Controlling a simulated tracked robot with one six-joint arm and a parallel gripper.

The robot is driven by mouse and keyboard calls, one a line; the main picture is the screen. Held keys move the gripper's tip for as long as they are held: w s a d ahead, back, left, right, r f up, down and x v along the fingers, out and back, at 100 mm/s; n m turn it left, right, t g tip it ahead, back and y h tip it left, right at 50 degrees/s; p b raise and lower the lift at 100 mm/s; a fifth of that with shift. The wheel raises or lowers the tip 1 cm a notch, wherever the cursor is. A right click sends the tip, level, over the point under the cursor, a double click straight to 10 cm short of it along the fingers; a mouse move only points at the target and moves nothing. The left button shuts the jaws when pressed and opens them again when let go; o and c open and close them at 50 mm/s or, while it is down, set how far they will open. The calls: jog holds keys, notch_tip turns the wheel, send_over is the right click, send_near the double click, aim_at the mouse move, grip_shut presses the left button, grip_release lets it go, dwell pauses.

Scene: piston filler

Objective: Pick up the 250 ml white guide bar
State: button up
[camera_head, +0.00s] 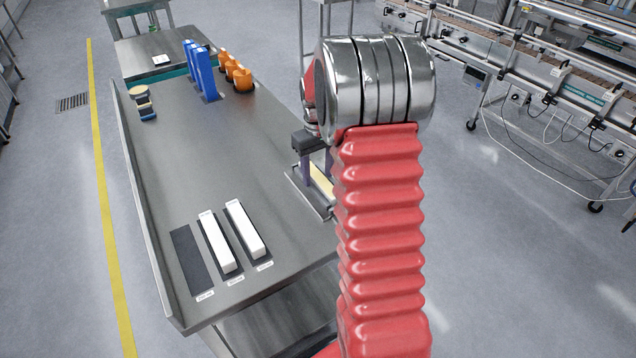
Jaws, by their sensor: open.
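Two white bars lie on dark pads at the near end of the steel table: a left one (216,243) and a right one (244,230). The pad labels are too small to read, so I cannot tell which bar is the 250 ml one. My gripper (316,176), with a dark body and purple fingers, is at the table's right edge, partly hidden behind my red arm. It is open and apart from both white bars. A pale cream strip (322,182) shows below it in a shallow metal tray (301,184); part is hidden.
An empty dark pad (192,260) lies left of the bars. The middle of the table (195,150) is clear. A conveyor machine (560,75) stands right.

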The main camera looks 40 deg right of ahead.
jog(key=shift+c, duration=0.3)
grip_shut()
dwell(0.6)
